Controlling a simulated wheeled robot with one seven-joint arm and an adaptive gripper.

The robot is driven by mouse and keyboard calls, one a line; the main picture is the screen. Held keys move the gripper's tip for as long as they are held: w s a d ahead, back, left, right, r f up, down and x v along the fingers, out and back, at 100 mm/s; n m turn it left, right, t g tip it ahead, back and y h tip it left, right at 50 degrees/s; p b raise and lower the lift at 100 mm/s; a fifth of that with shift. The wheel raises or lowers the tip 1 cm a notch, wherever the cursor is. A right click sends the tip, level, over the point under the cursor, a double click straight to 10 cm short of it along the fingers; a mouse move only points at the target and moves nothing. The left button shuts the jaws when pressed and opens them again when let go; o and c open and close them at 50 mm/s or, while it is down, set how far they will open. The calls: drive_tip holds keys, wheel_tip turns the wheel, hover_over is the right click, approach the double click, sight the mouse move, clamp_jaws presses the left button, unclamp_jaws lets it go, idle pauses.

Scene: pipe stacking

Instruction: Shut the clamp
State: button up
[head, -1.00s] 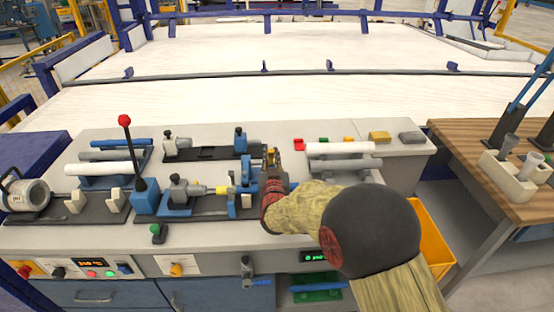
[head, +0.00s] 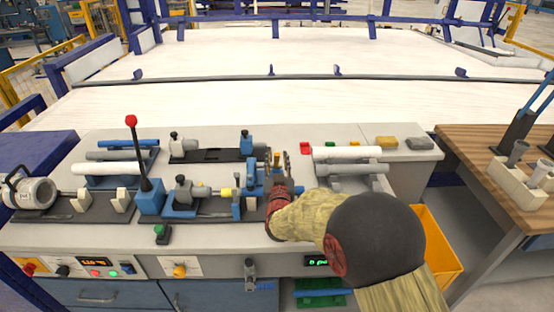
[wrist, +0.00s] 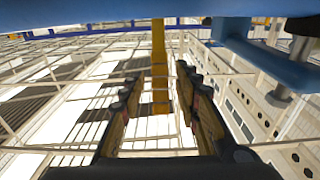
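The clamp appears to be the blue fixture (head: 251,172) at the right end of the front black-based rig on the bench; my arm partly hides it. My gripper (head: 278,158) is just right of this fixture, fingers pointing up in the head view. In the wrist view my gripper (wrist: 158,98) is open, and a blue part (wrist: 262,57) with metal pins hangs close at the upper right. I cannot tell whether any finger touches the blue part. A grey and yellow pipe piece (head: 225,191) lies in the rig to the left.
A red-knobbed lever (head: 132,121) stands left of the rig. A second rig (head: 210,155) lies behind. White and grey pipes rest on a rack (head: 347,165) right of my gripper. A yellow bin (head: 437,240) and a wooden table (head: 500,150) are further right.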

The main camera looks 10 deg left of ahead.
drive_tip(key=v, duration=1.2)
idle(0.4)
drive_tip(key=s+d+r+g+p, duration=0.2)
drive_tip(key=s+d+r+g, duration=0.1)
drive_tip(key=d+r, duration=0.35)
drive_tip(key=s+d+r+g+p, duration=0.25)
drive_tip(key=s+d+r, duration=0.2)
drive_tip(key=d, duration=0.25)
drive_tip(key=s+d+g+h+p, duration=0.1)
drive_tip(key=s+d+g, duration=0.1)
drive_tip(key=s+d, duration=0.3)
drive_tip(key=s+d+r+m+g+h, duration=0.1)
drive_tip(key=s+d, duration=0.4)
drive_tip(key=s, duration=0.7)
drive_tip(key=s+d+r+m+g+h+p, duration=0.1)
drive_tip(key=s+d+g, duration=0.3)
drive_tip(key=s, duration=0.4)
drive_tip(key=shift+s+d+r+h+p, duration=0.25)
drive_tip(key=shift+d+h+p, duration=0.1)
drive_tip(key=shift+d, duration=0.55)
